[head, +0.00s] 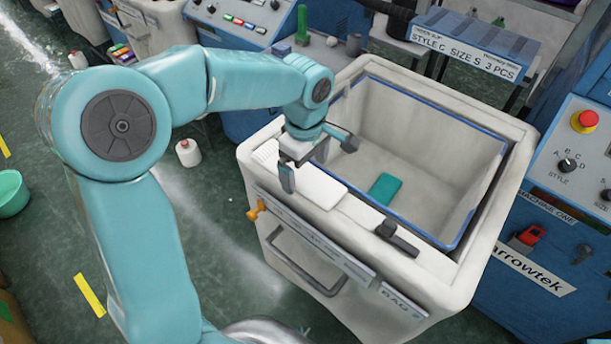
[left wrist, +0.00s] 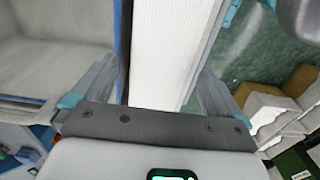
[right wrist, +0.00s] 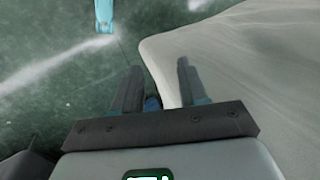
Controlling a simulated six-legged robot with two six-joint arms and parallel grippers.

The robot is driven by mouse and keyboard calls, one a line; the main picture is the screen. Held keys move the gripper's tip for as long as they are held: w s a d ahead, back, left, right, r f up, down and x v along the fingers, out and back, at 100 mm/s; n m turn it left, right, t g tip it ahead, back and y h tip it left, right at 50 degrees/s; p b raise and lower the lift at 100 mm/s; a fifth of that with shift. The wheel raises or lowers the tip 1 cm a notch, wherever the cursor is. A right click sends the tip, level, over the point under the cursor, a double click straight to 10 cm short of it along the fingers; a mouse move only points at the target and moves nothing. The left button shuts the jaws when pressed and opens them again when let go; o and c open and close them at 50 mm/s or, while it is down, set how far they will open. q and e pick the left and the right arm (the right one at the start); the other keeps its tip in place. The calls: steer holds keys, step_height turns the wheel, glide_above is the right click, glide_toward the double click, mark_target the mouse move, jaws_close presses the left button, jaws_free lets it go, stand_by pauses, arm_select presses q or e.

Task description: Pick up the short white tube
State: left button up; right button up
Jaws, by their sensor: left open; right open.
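The short white tube (head: 320,190) looks like a flat white knitted piece with a ribbed part, lying along the front ledge of the pale bin (head: 462,283). My left gripper (head: 318,165) is over it, pointing down, with its fingers apart across the tube's width. In the left wrist view the white ribbed tube (left wrist: 165,50) runs between the open fingers (left wrist: 155,75). Whether the fingers touch it I cannot tell. My right gripper (right wrist: 158,68) is open and empty in the right wrist view, beside a pale rounded surface; it is not visible in the head view.
A teal piece (head: 383,188) lies inside the bin. A dark clip-like object (head: 396,238) sits on the front ledge, right of the tube. A blue machine panel with a red button (head: 585,121) stands at right. A white yarn cone (head: 188,153) stands on the floor.

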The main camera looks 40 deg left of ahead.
arm_select(q)
steer(key=shift+s+f, duration=0.15)
steer(key=shift+f, duration=0.4)
steer(key=c, duration=1)
steer(key=shift+c, duration=0.2)
